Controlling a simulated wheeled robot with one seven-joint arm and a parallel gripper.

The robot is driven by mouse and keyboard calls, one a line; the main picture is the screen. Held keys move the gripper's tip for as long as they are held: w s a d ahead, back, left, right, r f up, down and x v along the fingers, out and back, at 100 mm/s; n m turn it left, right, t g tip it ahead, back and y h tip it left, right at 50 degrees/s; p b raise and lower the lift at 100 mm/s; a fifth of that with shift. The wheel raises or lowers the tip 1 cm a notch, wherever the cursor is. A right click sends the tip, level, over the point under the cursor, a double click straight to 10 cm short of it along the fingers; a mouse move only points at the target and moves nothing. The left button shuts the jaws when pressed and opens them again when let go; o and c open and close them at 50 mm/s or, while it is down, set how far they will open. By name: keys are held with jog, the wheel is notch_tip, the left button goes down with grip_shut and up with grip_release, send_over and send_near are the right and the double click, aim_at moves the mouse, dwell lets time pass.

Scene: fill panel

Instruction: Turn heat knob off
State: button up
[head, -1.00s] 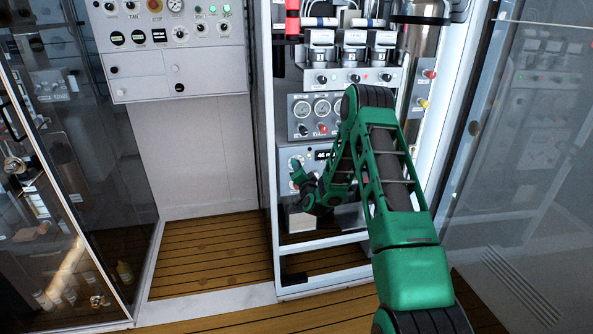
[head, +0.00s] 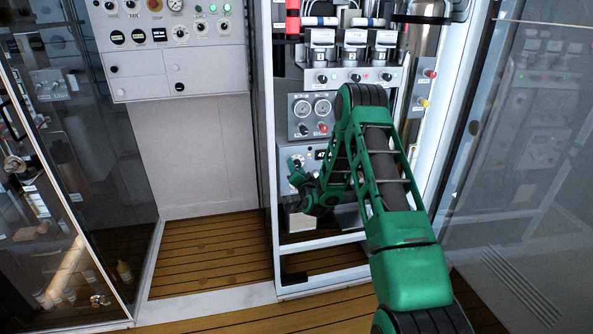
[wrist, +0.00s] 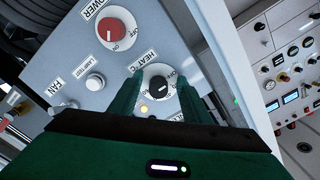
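The heat knob (wrist: 159,88) is a black knob on a white round dial, labelled HEAT °C, on a grey panel in the wrist view. My gripper (wrist: 160,80) has its two green fingers apart, one on each side of the knob. White dial shows between the knob and the fingers, so I see no clear grip. The lower part of the dial is hidden by my gripper. In the head view my gripper (head: 297,178) is at the left of the lower grey panel (head: 286,156) and covers the knob.
A red POWER knob (wrist: 111,33) and a LAMP TEST button (wrist: 95,82) are up and left of the heat knob. A yellow light (wrist: 144,109) is beside the left finger. The cabinet's white frame (head: 267,150) stands just left of the panel.

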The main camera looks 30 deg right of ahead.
jog(key=shift+d+r, duration=0.15)
jog(key=shift+d, duration=0.05)
jog(key=v, duration=1)
jog(key=shift+s+a, duration=0.2)
jog(key=shift+s, duration=0.05)
dwell(0.6)
